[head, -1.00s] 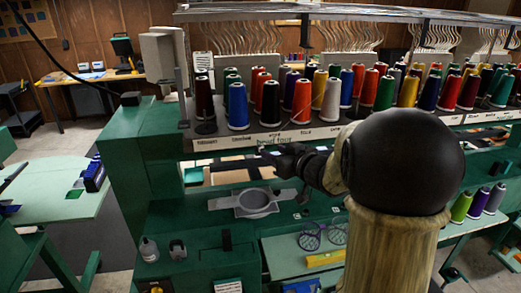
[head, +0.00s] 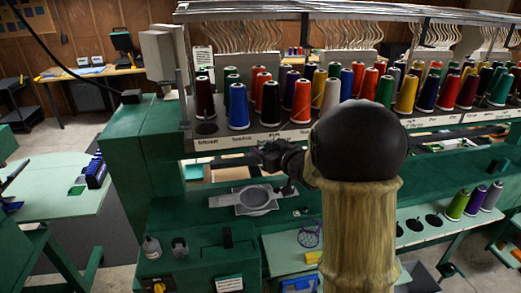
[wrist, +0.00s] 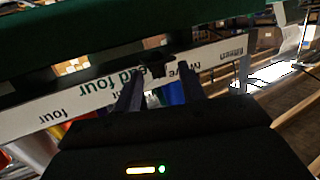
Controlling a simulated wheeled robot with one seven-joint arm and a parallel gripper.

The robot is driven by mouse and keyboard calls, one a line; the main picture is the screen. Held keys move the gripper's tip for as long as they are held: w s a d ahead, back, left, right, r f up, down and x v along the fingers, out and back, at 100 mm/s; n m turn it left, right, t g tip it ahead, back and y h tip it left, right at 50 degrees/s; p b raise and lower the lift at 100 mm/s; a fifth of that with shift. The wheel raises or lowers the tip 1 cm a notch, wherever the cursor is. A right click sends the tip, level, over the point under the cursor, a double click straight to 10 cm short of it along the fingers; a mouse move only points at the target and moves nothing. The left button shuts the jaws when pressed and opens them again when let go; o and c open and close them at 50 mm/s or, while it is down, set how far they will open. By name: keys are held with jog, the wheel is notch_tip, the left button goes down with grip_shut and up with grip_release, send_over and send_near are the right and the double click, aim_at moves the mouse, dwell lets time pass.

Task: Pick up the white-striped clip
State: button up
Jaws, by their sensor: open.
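My gripper (wrist: 158,82) is open in the wrist view, its two dark fingers apart and pointing at a white label strip. A small dark clip-like piece (wrist: 155,57) sits at the strip between and just beyond the fingertips; I cannot make out a white stripe on it. Nothing shows held between the fingers. In the head view my gripper (head: 262,156) is a small dark shape in front of the thread rack's lower edge, and the clip cannot be told apart there.
Thread cones (head: 238,106) stand in rows on the rack above the label strip (wrist: 110,88). A grey round hoop (head: 256,200) lies on the green machine below my gripper. A bottle (head: 151,248) stands at front left. My arm hides part of the right side.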

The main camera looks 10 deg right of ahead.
jog(key=shift+c, duration=0.2)
grip_shut()
jog(key=shift+r, duration=0.1)
notch_tip(320, 180, up, 10)
dwell(0.4)
dwell(0.4)
